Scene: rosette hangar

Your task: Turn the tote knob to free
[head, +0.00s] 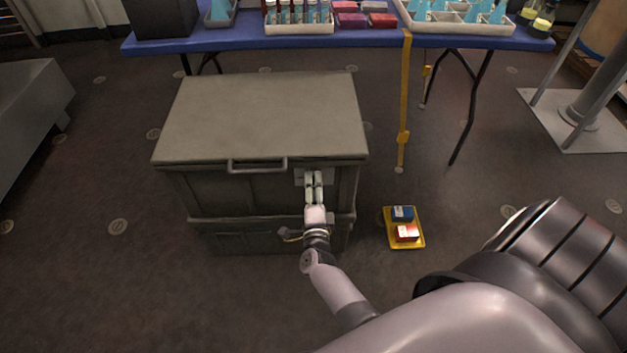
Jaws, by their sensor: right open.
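The tote (262,117) is a large grey-green box with a closed flat lid and a bar handle (257,165) at its front edge. A pale plate (300,178) sits on the front face, right of the handle. My right gripper (314,178) is open at this plate, its fingers pointing at the front face. The knob itself is hidden behind the fingers, so I cannot tell which way it is turned or whether the fingers touch it. My left gripper is not in view.
A blue table (350,40) with trays stands behind the tote. A yellow strap (404,100) hangs from the table. Floor left of the tote is clear.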

